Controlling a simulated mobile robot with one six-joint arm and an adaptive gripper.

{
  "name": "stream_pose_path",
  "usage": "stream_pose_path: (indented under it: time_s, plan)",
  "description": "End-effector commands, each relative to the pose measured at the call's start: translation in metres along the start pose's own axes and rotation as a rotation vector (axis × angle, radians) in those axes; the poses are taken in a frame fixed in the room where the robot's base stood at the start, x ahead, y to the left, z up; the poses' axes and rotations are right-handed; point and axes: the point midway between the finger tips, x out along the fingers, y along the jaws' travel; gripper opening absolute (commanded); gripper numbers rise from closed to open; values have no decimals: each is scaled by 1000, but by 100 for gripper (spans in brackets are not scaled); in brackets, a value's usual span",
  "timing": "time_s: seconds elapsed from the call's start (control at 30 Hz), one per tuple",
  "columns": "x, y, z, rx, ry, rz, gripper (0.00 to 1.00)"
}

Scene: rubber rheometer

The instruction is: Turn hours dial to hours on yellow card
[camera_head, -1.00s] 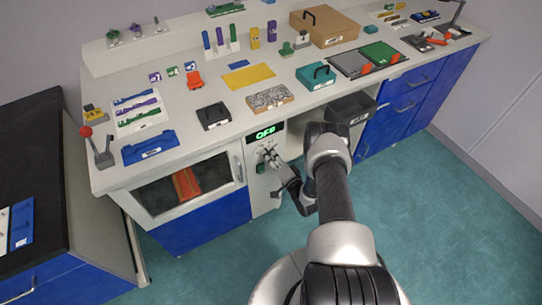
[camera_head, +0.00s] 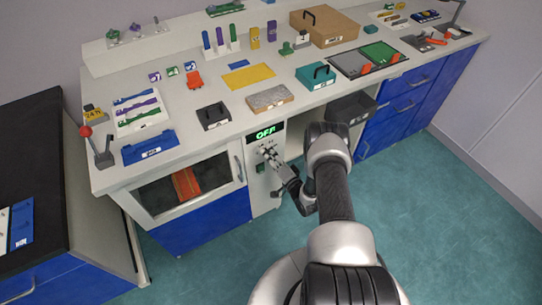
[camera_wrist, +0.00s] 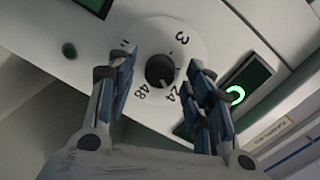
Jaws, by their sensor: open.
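The hours dial (camera_wrist: 159,71) is a dark round knob on a pale plate with the numbers 3, 24 and 48 around it; another mark at upper left is partly covered. My gripper (camera_wrist: 161,68) is open, one finger on each side of the knob; contact cannot be judged. In the head view my gripper (camera_head: 270,155) is at the panel below a lit green display (camera_head: 265,134) that seems to read OFF. A small yellow card (camera_head: 93,113) in a grey holder stands at the bench's left end; its small dark text looks like 24.
An oven-like door (camera_head: 185,184) with an orange thing behind its window is left of the panel. A grey bin (camera_head: 352,108) is to the right under the bench. A blank yellow mat (camera_head: 249,75) lies on top. Teal floor is clear at right.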

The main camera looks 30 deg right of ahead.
Motion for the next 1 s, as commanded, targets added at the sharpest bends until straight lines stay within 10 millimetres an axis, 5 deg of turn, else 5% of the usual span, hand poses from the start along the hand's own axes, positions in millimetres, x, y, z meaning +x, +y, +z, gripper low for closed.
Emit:
stream_pose_path:
  time_s: [0.27, 0.7, 1.0]
  plan:
    - [-20, 1, -1, 1, 2, 4, 47]
    - [-106, 1, -1, 2, 4, 2, 47]
    - [-121, 0, 0, 0, 0, 0, 47]
